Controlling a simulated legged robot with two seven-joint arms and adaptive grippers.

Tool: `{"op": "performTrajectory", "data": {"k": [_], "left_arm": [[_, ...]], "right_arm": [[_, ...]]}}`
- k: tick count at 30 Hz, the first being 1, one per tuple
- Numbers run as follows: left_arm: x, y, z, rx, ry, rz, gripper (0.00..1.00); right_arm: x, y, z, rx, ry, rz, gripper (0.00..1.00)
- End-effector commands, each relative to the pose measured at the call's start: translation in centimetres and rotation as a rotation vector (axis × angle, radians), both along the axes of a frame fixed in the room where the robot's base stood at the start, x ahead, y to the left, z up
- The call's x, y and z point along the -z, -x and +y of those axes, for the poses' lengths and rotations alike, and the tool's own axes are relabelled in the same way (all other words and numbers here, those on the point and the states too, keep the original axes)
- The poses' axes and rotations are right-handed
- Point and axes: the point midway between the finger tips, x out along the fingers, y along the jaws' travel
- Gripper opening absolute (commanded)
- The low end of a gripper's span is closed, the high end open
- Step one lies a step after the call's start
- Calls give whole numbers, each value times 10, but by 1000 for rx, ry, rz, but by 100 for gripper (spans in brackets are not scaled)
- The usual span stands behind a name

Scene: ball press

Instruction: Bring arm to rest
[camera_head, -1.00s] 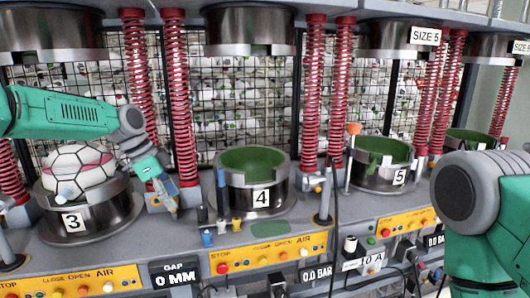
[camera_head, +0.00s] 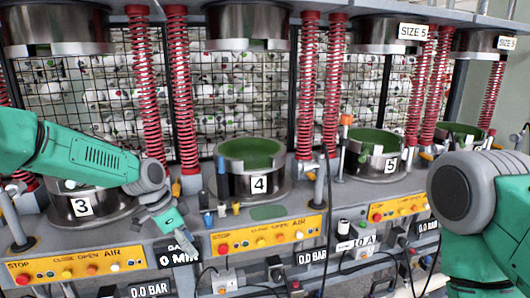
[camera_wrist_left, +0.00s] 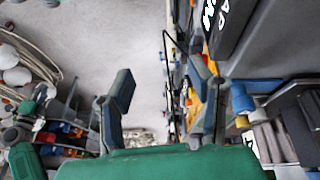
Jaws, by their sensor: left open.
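My left gripper (camera_head: 176,230) hangs at the end of my green left arm, in front of the press front between station 3 (camera_head: 92,208) and station 4 (camera_head: 254,180). It is small and partly turned away in the head view. In the left wrist view its two fingers (camera_wrist_left: 162,98) stand wide apart with nothing between them. My left arm covers the top of the station 3 cup, so the ball seen there earlier is hidden. My green and grey right arm (camera_head: 480,210) stands at the right edge; its gripper is outside the view.
The station 4 cup and station 5 cup (camera_head: 378,165) have green linings and look empty. Red springs (camera_head: 306,90) rise between the stations. An orange button panel (camera_head: 268,236) and a dark gap display (camera_head: 180,254) lie near the left gripper. Cables hang in front at lower right.

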Motion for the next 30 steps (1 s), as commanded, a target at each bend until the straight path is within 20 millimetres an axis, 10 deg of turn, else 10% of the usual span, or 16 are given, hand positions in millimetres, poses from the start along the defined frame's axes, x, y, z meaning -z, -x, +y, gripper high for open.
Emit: {"op": "performTrajectory", "data": {"k": [8,15,22,30], "left_arm": [[140,96,-27,-222,-24,128,48],[250,241,-4,-572,-99,238,48],[283,370,56,-911,-214,254,48],[273,418,89,-1069,-267,217,48]], "right_arm": [[22,1,0,0,0,1,0],[45,1,0,0,0,1,0],[64,1,0,0,0,1,0],[70,1,0,0,0,1,0]]}}
